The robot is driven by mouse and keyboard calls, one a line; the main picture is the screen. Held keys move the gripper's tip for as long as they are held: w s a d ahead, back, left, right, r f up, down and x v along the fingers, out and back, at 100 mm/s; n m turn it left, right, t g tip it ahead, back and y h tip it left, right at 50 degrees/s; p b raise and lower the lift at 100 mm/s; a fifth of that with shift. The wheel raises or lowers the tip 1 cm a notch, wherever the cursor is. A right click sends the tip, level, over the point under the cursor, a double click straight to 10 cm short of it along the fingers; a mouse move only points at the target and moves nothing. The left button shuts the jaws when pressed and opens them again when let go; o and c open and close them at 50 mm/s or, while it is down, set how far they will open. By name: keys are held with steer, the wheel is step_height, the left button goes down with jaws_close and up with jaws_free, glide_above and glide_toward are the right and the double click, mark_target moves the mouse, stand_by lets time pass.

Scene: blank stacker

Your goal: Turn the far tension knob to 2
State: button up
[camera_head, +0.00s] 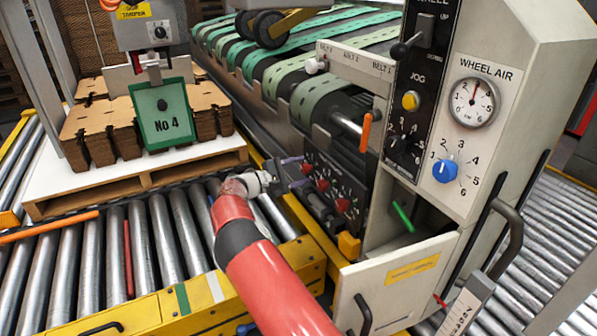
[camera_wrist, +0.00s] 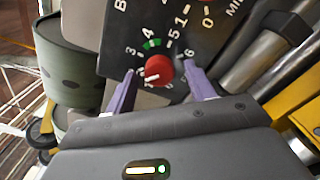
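The far tension knob is a red round knob (camera_wrist: 158,69) on a black dial panel in the wrist view. Its white mark points to the lower left, below the printed 3. The dial's lower numbers are hidden. My gripper (camera_wrist: 161,70) is open, with one purple finger on each side of the knob and a gap visible on both sides. In the head view my gripper (camera_head: 297,172) reaches the far end of the black panel (camera_head: 352,187), beside the farthest of its red knobs (camera_head: 307,168).
Two more red knobs, the middle one (camera_head: 322,184) and the near one (camera_head: 342,205), sit along the panel. A yellow block (camera_head: 349,245) and a cream control cabinet (camera_head: 520,150) stand to the right. Metal rollers (camera_head: 155,240) and a loaded pallet (camera_head: 140,185) lie to the left.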

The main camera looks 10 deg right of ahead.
steer(key=v, duration=0.7)
steer(key=shift+s+a+b, duration=0.15)
steer(key=shift+a+b, duration=0.2)
steer(key=shift+b, duration=0.1)
